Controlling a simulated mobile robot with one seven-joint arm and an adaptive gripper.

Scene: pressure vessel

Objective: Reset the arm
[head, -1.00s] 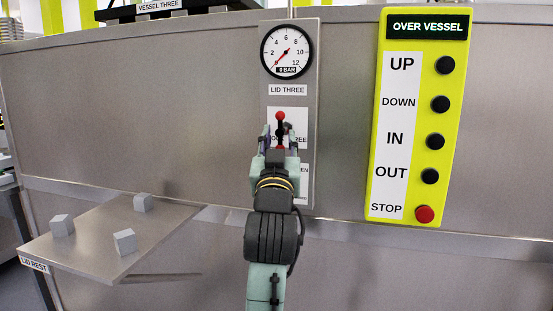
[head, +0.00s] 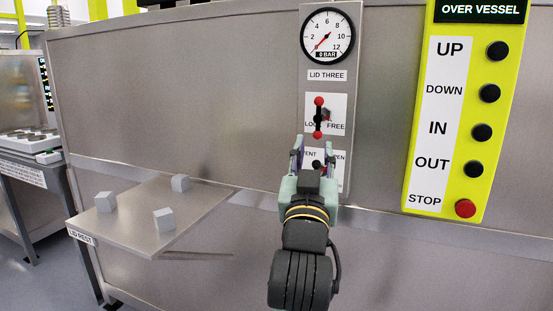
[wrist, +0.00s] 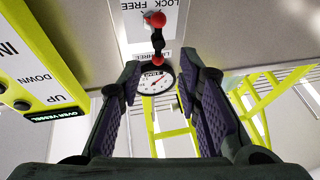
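My gripper (head: 314,152) is open in front of the LID THREE panel (head: 340,178), with nothing seen between its fingers. In the head view it overlaps the area just below the lock lever (head: 318,118). The lever is black with a red ball at each end and stands upright between LOCK and FREE. In the wrist view the two padded fingers are spread apart (wrist: 160,82), and the lever (wrist: 157,40) shows beyond the tips, apart from them. A lower label with VENT and OPEN wording and a dark knob (head: 317,165) is partly hidden by my gripper.
A round gauge (head: 327,36) reads near 0 bar. A yellow OVER VESSEL button panel (head: 415,195) is on the right. The LID REST shelf (head: 140,238) with three grey blocks juts out at lower left. The steel wall between is bare.

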